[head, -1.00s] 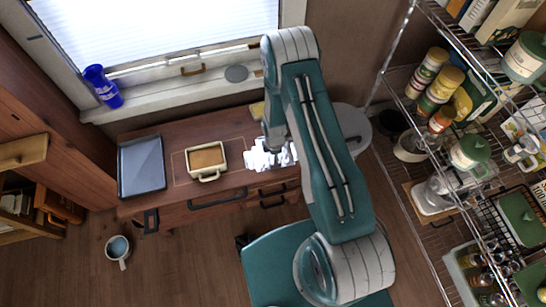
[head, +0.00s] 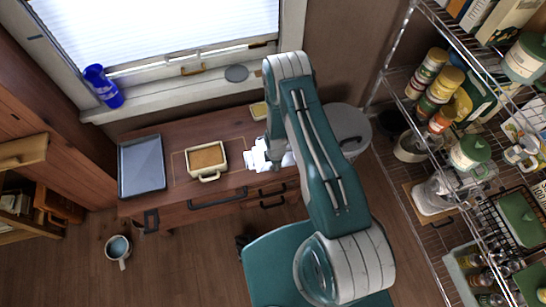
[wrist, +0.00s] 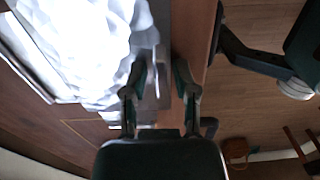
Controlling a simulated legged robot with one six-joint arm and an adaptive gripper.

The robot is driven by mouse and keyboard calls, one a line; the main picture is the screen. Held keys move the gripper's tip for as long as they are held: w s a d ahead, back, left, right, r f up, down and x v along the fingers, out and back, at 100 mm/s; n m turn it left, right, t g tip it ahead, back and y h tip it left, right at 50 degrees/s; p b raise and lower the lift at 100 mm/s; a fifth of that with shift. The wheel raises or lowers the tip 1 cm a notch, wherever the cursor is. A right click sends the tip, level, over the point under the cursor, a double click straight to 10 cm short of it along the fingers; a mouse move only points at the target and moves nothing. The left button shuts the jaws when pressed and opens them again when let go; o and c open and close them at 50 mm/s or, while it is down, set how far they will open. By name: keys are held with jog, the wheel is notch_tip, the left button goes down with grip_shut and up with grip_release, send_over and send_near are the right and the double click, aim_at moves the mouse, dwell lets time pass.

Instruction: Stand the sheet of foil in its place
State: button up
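The sheet of foil (head: 256,160) is a crumpled, bright white-silver piece on the right part of the wooden counter (head: 228,140) in the head view, partly hidden by my arm. In the wrist view the foil (wrist: 85,45) fills the upper left, its wrinkled edge close to the left finger. My gripper (wrist: 160,98) has its two fingers apart, with a grey strip showing between them; I cannot tell whether that strip is foil. In the head view my gripper (head: 273,160) is down at the foil, its fingertips hardly visible.
A tan-filled cream dish (head: 207,175) sits in a thin outline on the counter, with a dark tray (head: 142,166) left of it. A small yellow-topped box (head: 258,110) stands at the back. A round grey bin (head: 350,128) and a loaded wire rack (head: 420,210) are right. A mug (head: 118,248) is on the floor.

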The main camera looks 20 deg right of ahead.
jog(key=shift+d, duration=0.15)
grip_shut()
jog(key=shift+r, duration=0.1)
